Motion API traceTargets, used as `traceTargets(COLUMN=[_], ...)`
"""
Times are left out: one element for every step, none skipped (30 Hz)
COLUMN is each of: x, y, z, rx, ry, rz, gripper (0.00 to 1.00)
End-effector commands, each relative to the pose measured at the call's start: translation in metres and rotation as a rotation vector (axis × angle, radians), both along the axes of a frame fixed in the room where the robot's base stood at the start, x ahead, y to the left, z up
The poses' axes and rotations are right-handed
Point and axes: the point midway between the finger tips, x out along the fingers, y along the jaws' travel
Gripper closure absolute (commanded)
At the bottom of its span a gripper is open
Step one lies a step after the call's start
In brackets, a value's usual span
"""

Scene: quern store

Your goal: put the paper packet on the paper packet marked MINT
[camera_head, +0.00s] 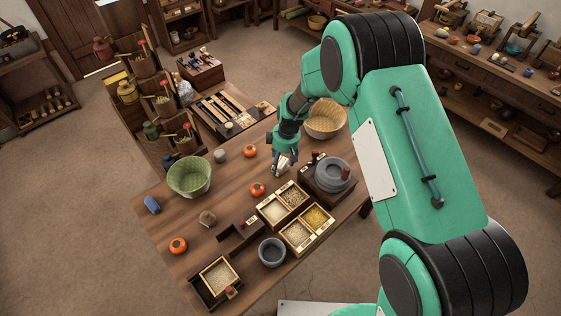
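My gripper (284,160) points down over the far right part of the wooden table, left of the stone quern. A small pale object (279,170) shows at its fingertips; it may be a paper packet. I cannot tell whether the fingers are closed on it or only near it. A small brownish object (207,218) lies left of the middle of the table; it may be another packet, but it is too small to be sure. No MINT marking can be read in this view.
The table (217,195) also holds a green basket (189,177), a tan basket (325,120), the quern (332,175), grain boxes (300,236), a grey bowl (272,252), a dark tray (204,292) and orange fruits (257,189). Bare wood shows at the table's left.

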Motion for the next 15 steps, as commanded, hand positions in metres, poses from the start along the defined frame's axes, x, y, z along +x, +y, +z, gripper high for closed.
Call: traceTargets(x=[0.0,0.0,0.0,0.0,0.0,0.0,0.0,0.0,0.0,0.0,0.0,0.0,0.0,-0.001,-0.001], y=[0.0,0.0,0.0,0.0,0.0,0.0,0.0,0.0,0.0,-0.001,-0.001,-0.001,-0.002,-0.002,-0.003], z=[0.0,0.0,0.0,0.001,0.001,0.002,0.003,0.004,0.007,0.009,0.011,0.015,0.018,0.022,0.027], rx=[0.0,0.0,0.0,0.0,0.0,0.0,0.0,0.0,0.001,0.001,0.001,0.001,0.001,0.001,0.001], ry=[0.0,0.0,0.0,0.0,0.0,0.0,0.0,0.0,-0.001,-0.001,-0.001,-0.001,0.0,0.0,-0.001], rz=[0.0,0.0,0.0,0.0,0.0,0.0,0.0,0.0,0.0,0.0,0.0,0.0,0.0,0.0,0.0], gripper=[0.36,0.36,0.36,0.36,0.36,0.36,0.36,0.36,0.36,0.36,0.36,0.36,0.36,0.36,0.36])
